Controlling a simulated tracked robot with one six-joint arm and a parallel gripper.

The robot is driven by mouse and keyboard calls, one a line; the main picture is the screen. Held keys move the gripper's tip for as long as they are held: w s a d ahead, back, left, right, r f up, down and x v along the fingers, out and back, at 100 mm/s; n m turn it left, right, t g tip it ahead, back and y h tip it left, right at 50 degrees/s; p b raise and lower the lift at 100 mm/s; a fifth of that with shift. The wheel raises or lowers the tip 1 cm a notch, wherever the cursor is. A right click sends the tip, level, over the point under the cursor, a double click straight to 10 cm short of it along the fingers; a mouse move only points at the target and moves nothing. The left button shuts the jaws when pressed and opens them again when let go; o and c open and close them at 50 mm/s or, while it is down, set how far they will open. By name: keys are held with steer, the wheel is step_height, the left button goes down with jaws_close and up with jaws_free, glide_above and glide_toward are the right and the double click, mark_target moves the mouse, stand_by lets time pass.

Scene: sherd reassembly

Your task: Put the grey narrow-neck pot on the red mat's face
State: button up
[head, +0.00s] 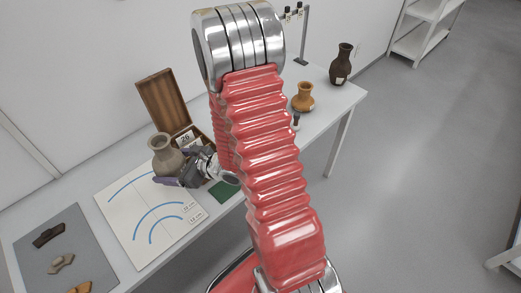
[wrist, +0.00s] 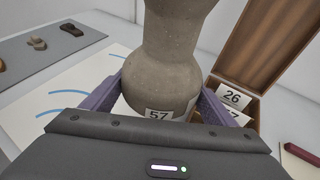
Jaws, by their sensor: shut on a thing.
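The grey narrow-neck pot (head: 163,148) is upright between the fingers of my gripper (head: 170,167), which is shut on its body. In the wrist view the pot (wrist: 163,75) fills the middle, a finger at each side, with a white label "57" low on it. Its base is hidden, so I cannot tell whether it touches the table. A dark red flat piece (wrist: 302,154) shows at the right edge of the wrist view; I cannot tell whether it is the red mat. No red mat shows in the head view, where my arm hides part of the table.
An open wooden box (head: 165,103) with number cards stands behind the pot. A white sheet with blue arcs (head: 125,205) and a grey mat with sherds (head: 28,240) lie left. A green mat (head: 224,190) lies near the front edge. Orange (head: 303,98) and dark (head: 341,64) pots stand right.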

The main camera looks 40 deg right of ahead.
steer(key=s+d+r+m+h, duration=0.1)
steer(key=s+d+h, duration=0.1)
steer(key=d, duration=0.8)
steer(key=s+d+r+m+t+h, duration=0.1)
steer(key=s+d+m+h, duration=0.1)
steer(key=d, duration=0.9)
steer(key=s+d+r+m+h, duration=0.2)
steer(key=s+d, duration=0.2)
steer(key=d, duration=0.6)
steer(key=shift+d+t, duration=0.4)
steer(key=shift+s, duration=0.1)
steer(key=shift+f, duration=2.85)
steer(key=shift+f, duration=0.1)
steer(key=shift+f, duration=1.95)
